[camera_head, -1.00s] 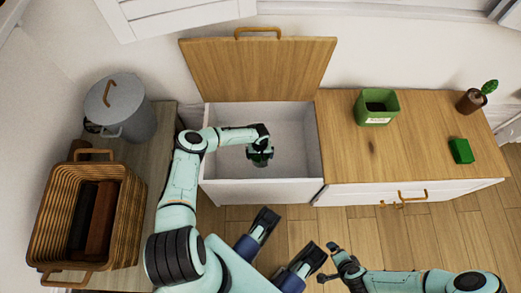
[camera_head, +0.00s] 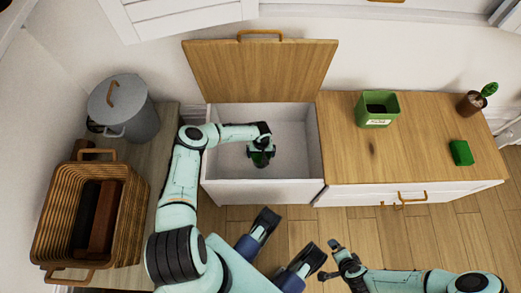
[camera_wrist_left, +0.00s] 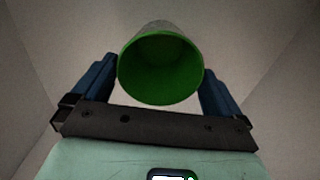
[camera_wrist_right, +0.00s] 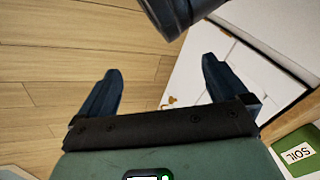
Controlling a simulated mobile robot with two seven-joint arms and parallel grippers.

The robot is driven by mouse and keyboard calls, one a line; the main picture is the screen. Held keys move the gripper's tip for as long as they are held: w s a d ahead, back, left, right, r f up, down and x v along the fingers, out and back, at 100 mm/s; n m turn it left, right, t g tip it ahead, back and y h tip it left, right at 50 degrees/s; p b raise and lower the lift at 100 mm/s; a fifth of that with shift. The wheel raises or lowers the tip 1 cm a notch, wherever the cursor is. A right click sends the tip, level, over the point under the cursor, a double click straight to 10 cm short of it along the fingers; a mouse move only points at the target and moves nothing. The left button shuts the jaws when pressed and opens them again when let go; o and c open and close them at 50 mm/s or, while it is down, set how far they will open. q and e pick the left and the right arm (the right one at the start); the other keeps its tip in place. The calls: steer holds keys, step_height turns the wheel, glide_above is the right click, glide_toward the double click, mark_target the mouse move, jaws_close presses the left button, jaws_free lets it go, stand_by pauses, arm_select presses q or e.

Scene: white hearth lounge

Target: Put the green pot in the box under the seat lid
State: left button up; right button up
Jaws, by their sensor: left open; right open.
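The green pot (camera_wrist_left: 160,70) sits between the spread fingers of my left gripper (camera_wrist_left: 157,85), its open mouth facing the wrist camera. Gaps show between the pot and the fingers. In the head view the pot (camera_head: 261,160) is low inside the white box (camera_head: 215,188), partly hidden by my left gripper (camera_head: 261,151). The wooden seat lid (camera_head: 262,72) stands open behind the box. My right gripper (camera_head: 331,261) is open and empty over the floor; its spread fingers show in the right wrist view (camera_wrist_right: 160,88).
A green soil container (camera_head: 376,122), a green block (camera_head: 461,152) and a potted cactus (camera_head: 472,101) stand on the wooden bench top (camera_head: 345,160). At left are a wicker basket (camera_head: 55,215) and a grey lidded bin (camera_head: 135,105).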

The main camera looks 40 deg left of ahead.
arm_select(q)
step_height(320, 180, up, 9)
steer(key=p, duration=0.2)
arm_select(e)
steer(key=s+a+r+g, duration=0.1)
steer(key=s+a+r, duration=0.1)
steer(key=s+r, duration=0.1)
steer(key=shift+s+a+y, duration=0.2)
steer(key=shift+s+y, duration=0.2)
steer(key=shift+s, duration=0.4)
arm_select(q)
steer(key=shift+r+p, duration=0.1)
steer(key=shift+p, duration=0.2)
arm_select(e)
steer(key=shift+r, duration=0.2)
